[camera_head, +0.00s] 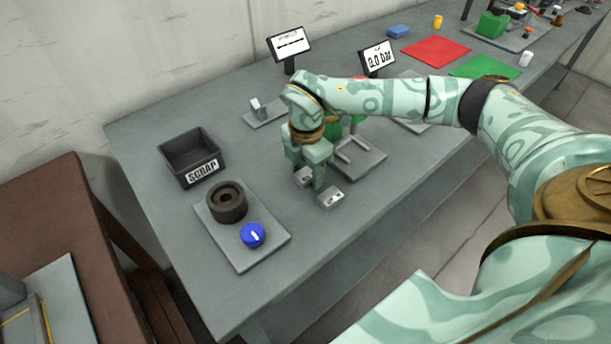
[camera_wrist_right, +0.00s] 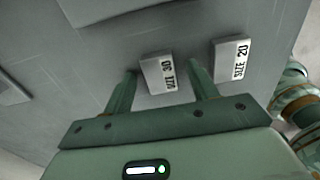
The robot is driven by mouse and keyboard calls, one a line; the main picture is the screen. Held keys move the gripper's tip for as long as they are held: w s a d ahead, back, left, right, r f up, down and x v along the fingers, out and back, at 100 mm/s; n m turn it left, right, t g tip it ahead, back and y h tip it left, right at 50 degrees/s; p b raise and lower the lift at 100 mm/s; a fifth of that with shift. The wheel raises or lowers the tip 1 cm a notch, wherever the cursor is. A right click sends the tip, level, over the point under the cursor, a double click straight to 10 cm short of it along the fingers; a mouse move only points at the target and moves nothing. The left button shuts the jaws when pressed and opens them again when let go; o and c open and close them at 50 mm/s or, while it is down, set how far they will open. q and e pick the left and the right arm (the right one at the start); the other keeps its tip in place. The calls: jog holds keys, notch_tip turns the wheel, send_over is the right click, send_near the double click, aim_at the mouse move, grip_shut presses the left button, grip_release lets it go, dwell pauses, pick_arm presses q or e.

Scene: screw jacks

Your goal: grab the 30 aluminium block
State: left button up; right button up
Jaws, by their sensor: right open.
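The 30 block (camera_wrist_right: 158,74) is a small pale metal block whose size label is hard to read in the right wrist view. It lies between the two fingertips of my open right gripper (camera_wrist_right: 162,72), nearer the left one. In the head view the block (camera_head: 303,177) is partly hidden by the fingers of my right gripper (camera_head: 308,178), which point down over it. A second block, marked SIZE 20 (camera_wrist_right: 231,62), lies outside the right finger in the wrist view. It also shows in the head view (camera_head: 331,199), just right of the fingers. My left gripper is not in view.
A black SCRAP bin (camera_head: 188,160) stands left on the bench. In front of it is a plate (camera_head: 262,255) with a dark ring (camera_head: 227,203) and a blue knob (camera_head: 252,235). A grey fixture (camera_head: 365,160) is close on the right.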

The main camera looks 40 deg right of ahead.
jog(key=c, duration=1.1)
jog(key=shift+r, duration=0.1)
